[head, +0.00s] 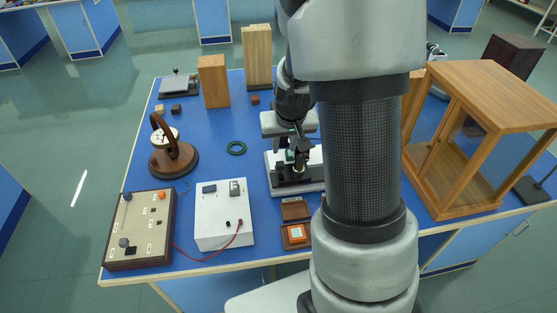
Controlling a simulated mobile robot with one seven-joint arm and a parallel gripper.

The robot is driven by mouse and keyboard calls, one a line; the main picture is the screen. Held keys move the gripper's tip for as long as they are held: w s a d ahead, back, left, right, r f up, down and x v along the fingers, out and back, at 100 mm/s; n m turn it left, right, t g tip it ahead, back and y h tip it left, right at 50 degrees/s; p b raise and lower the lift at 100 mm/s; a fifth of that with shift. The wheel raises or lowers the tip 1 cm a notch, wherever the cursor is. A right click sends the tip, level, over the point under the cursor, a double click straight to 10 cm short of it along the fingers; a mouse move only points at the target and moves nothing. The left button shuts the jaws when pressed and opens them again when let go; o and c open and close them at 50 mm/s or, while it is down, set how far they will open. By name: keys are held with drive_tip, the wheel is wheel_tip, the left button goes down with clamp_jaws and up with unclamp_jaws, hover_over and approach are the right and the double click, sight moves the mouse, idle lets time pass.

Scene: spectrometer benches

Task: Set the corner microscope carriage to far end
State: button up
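A microscope-like instrument with a pale flat base (297,188) stands near the middle of the blue bench. Dark parts and a small green patch show on top of it. My gripper (299,163) is down at its upper part, its dark fingers in front of or around it. I cannot tell whether the fingers touch the carriage or whether they are open. The arm hides the right end of the instrument, and the carriage's position on its base is unclear. Another instrument (434,51), partly hidden by my arm, stands at the back right; I cannot tell what it is.
A white box (223,216) with a red lead and a switch panel (140,230) stand front left. A small open case (296,224) lies at the front edge. A wooden glazed cabinet (447,177) stands right.

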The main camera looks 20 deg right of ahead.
sight(280, 164)
drive_tip(key=b+x, duration=0.1)
drive_tip(key=x, duration=1.1)
drive_tip(key=shift+w+f, duration=0.1)
drive_tip(key=shift+f, duration=0.05)
drive_tip(key=shift+a, duration=0.1)
clamp_jaws()
